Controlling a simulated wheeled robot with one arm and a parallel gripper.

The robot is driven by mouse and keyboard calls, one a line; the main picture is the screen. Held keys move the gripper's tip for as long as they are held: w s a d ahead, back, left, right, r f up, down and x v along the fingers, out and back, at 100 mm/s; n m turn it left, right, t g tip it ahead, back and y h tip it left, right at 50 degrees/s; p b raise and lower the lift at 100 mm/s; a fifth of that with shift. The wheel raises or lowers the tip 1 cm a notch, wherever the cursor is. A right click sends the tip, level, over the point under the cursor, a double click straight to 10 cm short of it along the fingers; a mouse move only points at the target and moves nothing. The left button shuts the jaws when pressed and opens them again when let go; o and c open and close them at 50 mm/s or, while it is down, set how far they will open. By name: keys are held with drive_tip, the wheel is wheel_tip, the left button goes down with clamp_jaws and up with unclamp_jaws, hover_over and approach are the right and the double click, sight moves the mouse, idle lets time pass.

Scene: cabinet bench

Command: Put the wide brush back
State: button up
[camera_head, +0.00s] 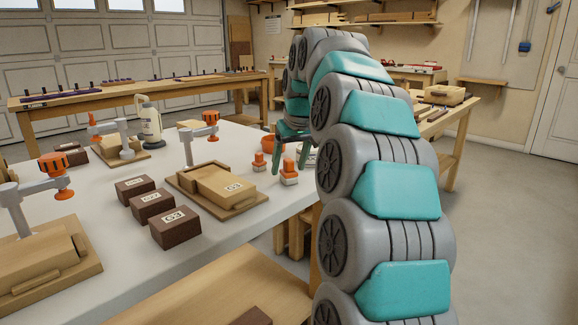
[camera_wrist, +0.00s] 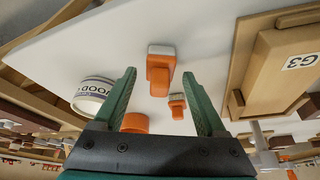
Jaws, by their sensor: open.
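The wide brush (camera_head: 289,176) stands on the white bench top near its right edge, orange handle up and pale bristles down. It also shows in the wrist view (camera_wrist: 160,74), between the lines of my fingers. A narrower orange brush (camera_head: 259,165) stands to its left and also shows in the wrist view (camera_wrist: 177,106). My gripper (camera_head: 290,160) is open and empty, with teal fingers pointing down over the wide brush; it also shows in the wrist view (camera_wrist: 160,72). I cannot tell how much height separates the fingertips from the handle.
An orange bowl (camera_wrist: 135,123) and a white cup marked "WOOD" (camera_wrist: 95,90) stand close to the brushes. A wooden box marked G3 (camera_head: 222,186) sits on a board, with dark labelled blocks (camera_head: 175,228) to its left. A white bottle (camera_head: 148,120) stands farther back.

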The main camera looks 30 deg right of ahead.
drive_tip(key=p+v, duration=0.1)
drive_tip(key=v, duration=1)
drive_tip(key=shift+r, duration=0.25)
drive_tip(key=shift+s, duration=0.15)
drive_tip(key=s+a+f+n+g, duration=0.1)
drive_tip(key=s+a+f+g, duration=0.2)
drive_tip(key=s+a+f, duration=0.95)
drive_tip(key=s+a+f+g, duration=0.1)
drive_tip(key=s+a+f, duration=0.1)
drive_tip(key=s+f, duration=0.8)
drive_tip(key=s+a+f+g, duration=0.2)
drive_tip(key=s+f, duration=0.8)
drive_tip(key=s, duration=0.3)
drive_tip(key=shift+s+a, duration=0.35)
drive_tip(key=shift+s, duration=0.05)
